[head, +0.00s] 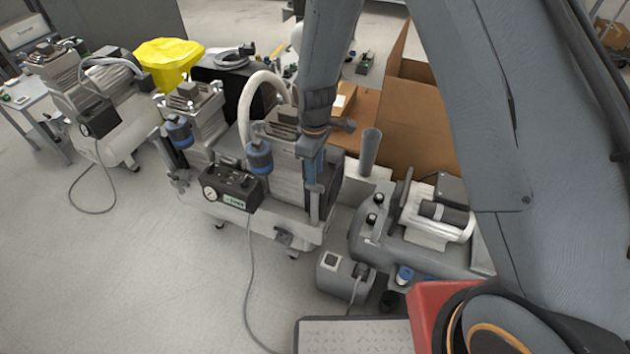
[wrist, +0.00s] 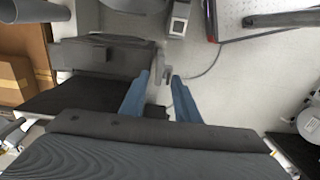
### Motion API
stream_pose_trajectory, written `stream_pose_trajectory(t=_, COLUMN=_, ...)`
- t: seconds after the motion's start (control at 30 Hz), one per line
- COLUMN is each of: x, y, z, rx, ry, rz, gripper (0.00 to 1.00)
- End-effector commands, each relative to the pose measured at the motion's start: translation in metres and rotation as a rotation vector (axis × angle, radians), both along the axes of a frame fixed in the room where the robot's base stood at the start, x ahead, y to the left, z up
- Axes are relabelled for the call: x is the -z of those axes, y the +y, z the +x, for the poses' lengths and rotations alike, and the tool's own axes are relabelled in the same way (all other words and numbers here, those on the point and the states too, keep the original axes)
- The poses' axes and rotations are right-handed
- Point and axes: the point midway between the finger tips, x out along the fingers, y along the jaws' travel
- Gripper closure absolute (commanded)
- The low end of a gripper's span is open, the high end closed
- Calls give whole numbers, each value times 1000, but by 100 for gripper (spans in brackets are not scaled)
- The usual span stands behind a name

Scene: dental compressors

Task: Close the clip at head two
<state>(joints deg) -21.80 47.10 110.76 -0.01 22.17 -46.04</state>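A white twin-head compressor (head: 296,231) stands on the floor in the middle of the head view, with two ribbed heads. My gripper (head: 314,186) points down at the right side of the right head (head: 288,170) and partly covers it. In the wrist view my gripper (wrist: 160,76) has its two blue fingers apart, with a gap between them. A small light grey lever-like part (wrist: 160,66) shows at the fingertips, between or just beyond them; it may be the clip. I cannot tell whether the fingers touch it, whether it is shut, or which head is numbered two.
A black control box with a gauge (head: 231,187) is on the compressor's front. A grey tank unit with a white motor (head: 431,222) stands close on the right. Cardboard boxes (head: 412,124) are behind. Another compressor (head: 112,112) is at far left. Open floor (head: 110,265) lies front left.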

Motion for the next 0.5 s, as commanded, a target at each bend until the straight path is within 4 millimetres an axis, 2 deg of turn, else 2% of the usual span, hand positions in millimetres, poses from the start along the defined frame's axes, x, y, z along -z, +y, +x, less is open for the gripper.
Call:
stream_pose_trajectory(t=0.2, x=32, y=-1, z=0, rx=2, ry=1, rz=-1, gripper=71)
stream_pose_trajectory(t=0.5, x=50, y=0, z=0, rx=2, ry=0, rz=1, gripper=71)
